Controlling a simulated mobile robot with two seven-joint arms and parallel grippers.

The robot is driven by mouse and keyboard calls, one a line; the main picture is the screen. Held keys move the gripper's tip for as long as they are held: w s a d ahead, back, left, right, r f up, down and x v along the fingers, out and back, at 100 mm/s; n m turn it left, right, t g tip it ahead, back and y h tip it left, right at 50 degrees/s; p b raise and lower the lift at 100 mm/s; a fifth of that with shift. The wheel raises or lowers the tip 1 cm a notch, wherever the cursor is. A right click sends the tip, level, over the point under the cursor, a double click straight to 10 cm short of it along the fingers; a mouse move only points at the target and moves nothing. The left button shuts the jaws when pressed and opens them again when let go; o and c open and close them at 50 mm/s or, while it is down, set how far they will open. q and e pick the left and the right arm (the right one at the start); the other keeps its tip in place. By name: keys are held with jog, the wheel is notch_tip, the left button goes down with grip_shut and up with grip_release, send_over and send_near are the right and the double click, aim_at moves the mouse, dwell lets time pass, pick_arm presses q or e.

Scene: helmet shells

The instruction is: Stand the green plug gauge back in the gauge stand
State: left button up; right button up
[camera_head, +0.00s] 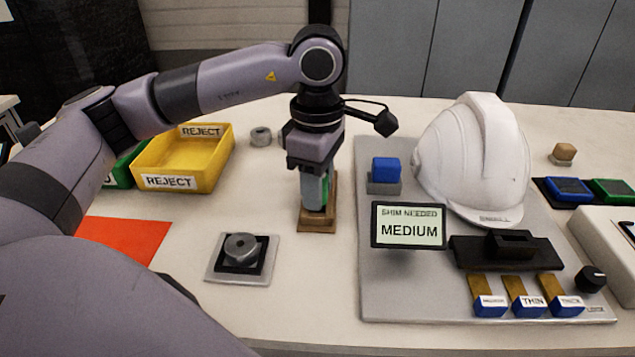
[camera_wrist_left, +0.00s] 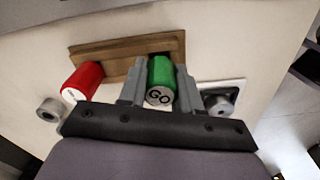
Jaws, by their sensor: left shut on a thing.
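My left gripper (camera_head: 314,203) is shut on the green plug gauge (camera_wrist_left: 160,75), which has a grey end marked GO. The gauge is roughly upright between the fingers; a green strip of it (camera_head: 325,191) shows in the head view. The wooden gauge stand (camera_head: 317,226) is directly below the gripper, and it also shows in the wrist view (camera_wrist_left: 105,57). I cannot tell whether the gauge's lower end is inside the stand or just above it. A red plug gauge (camera_wrist_left: 84,78) is at the stand's other end, hidden in the head view. My right gripper is not in view.
A grey plate with a metal part (camera_head: 241,250) lies front left of the stand. A yellow REJECT tray (camera_head: 184,165) and orange mat (camera_head: 122,239) are further left. A grey board (camera_head: 425,298) with a white helmet (camera_head: 472,160) and display (camera_head: 408,227) is close on the right.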

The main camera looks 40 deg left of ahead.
pick_arm(q)
jog(key=shift+f+b, duration=0.45)
jog(key=shift+f, duration=0.1)
dwell(0.4)
dwell(0.5)
jog(key=o, duration=1)
jog(key=shift+r+p, duration=0.55)
jog(key=shift+r, duration=3.05)
